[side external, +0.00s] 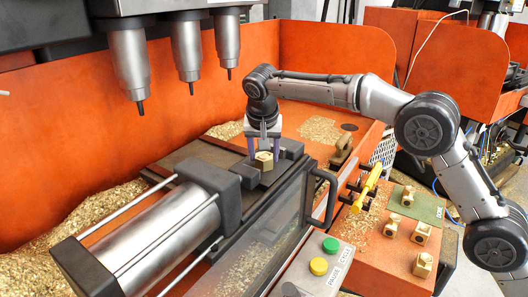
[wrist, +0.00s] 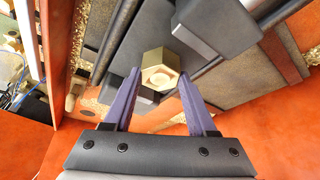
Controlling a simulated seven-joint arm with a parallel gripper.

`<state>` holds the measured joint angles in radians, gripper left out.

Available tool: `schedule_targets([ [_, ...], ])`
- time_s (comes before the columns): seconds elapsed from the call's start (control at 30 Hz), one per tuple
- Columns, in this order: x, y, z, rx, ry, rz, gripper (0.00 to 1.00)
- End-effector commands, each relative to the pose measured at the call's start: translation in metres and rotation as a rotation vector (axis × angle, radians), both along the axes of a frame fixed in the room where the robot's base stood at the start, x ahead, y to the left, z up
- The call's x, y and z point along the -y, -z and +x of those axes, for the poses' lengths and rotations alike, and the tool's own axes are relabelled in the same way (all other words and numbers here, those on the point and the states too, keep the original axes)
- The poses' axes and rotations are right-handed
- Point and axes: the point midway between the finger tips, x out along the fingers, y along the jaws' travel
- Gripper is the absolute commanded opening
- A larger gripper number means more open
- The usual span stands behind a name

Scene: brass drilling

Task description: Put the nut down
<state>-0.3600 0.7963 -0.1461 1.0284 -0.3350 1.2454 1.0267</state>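The hexagonal brass nut (side external: 264,160) is at the clamp (side external: 228,172) below the drill heads. It also shows in the wrist view (wrist: 161,69), with a round recess in its face. My gripper (side external: 264,154) reaches down over it, one purple finger on each side. In the wrist view my gripper's fingertips (wrist: 159,74) lie close against both sides of the nut, and it looks shut on it. The underside of the nut is hidden, so I cannot tell whether it rests on the clamp bed.
Three drill heads (side external: 187,52) hang at the upper left. A metal cylinder (side external: 150,245) and a clear guard (side external: 262,235) with a black handle flank the clamp. Several brass parts (side external: 421,232), a green pad (side external: 418,205) and a yellow-handled tool (side external: 366,188) are at the right.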

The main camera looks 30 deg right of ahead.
Motion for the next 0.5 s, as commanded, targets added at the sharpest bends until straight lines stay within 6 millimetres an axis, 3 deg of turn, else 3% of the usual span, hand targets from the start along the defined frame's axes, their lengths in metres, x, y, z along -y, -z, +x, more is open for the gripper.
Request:
schedule_targets([
  [0.03, 0.0001, -0.0001, -0.0001, 0.0, 0.0, 0.0, 0.66],
  [0.17, 0.0001, -0.0001, -0.0001, 0.0, 0.0, 0.0, 0.87],
  [0.5, 0.0, -0.0032, 0.0001, 0.001, 0.001, 0.001, 0.87],
])
